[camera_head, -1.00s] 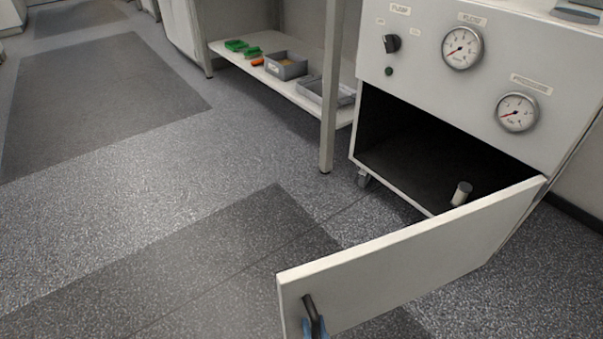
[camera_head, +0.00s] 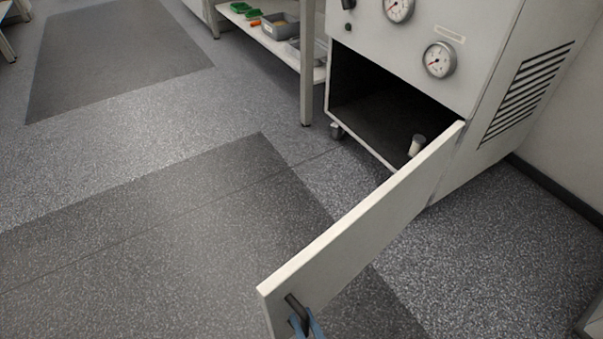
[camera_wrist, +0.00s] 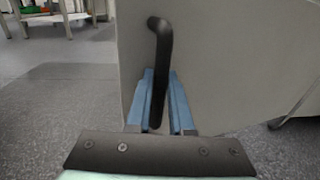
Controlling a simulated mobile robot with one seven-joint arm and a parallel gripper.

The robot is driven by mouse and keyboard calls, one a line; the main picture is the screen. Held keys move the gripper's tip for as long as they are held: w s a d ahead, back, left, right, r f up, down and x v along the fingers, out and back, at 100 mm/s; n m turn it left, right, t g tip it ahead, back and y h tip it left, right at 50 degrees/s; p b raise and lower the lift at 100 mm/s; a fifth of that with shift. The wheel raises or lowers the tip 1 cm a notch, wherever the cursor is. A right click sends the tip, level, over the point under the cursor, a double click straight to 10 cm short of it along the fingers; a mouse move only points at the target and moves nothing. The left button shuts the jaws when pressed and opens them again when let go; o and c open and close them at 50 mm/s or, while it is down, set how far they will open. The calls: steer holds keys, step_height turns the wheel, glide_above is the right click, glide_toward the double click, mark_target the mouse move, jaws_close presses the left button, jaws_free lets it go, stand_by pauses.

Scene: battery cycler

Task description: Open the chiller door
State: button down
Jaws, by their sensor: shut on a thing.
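The chiller (camera_head: 490,75) is a white cabinet with gauges on its front, at the upper right of the head view. Its door (camera_head: 370,218) is hinged at the right and stands wide open, swung out toward me. The dark inside (camera_head: 375,95) shows, with a small white-topped cylinder (camera_head: 416,146) in it near the front. The dark bar handle (camera_wrist: 160,65) is on the door's outer face. My gripper (camera_head: 309,324) has its blue fingers shut on the handle, one on each side in the wrist view (camera_wrist: 160,102).
A bench leg (camera_head: 307,65) and a low shelf (camera_head: 265,38) with grey bins and green items stand left of the chiller. The chiller rests on castors (camera_head: 336,130). The speckled floor (camera_head: 120,190) left of the door is clear. A wall (camera_head: 570,135) is at the right.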

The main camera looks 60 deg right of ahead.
steer(key=shift+s+a, duration=0.1)
steer(key=shift+s, duration=0.45)
steer(key=c, duration=0.8)
jaws_free()
steer(key=p+v, duration=0.4)
steer(key=v, duration=0.9)
